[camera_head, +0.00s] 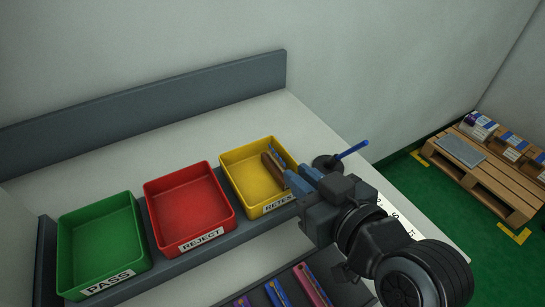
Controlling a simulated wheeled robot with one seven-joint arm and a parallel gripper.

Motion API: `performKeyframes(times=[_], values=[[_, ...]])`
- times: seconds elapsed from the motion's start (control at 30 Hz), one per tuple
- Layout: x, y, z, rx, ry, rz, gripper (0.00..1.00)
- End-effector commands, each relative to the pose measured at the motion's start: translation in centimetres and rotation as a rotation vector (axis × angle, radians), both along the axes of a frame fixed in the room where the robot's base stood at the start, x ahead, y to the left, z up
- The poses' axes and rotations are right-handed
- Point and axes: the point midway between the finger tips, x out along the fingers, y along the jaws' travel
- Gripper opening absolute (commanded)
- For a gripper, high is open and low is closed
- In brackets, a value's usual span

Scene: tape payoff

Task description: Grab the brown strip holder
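A brown strip holder (271,166) lies in the right part of the yellow RETEST tray (239,177), tilted along its length. My gripper (298,174) reaches in from the right, over the tray's right edge. Its two blue fingers show a gap between their tips, and no held thing can be made out between them. The tips are close to the near end of the brown holder; I cannot tell whether they touch it.
A red REJECT tray (190,203) and a green PASS tray (101,240) stand to the left, both empty. A rack of coloured strip holders (277,293) is below. A blue stick (352,149) rises from a dark round base. A pallet with boxes (487,172) stands at the far right.

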Motion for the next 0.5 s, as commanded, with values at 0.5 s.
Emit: performKeyframes(times=[0.5], values=[[4.1,2.8,-0.8,-0.005,-0.002,0.008,0.17]])
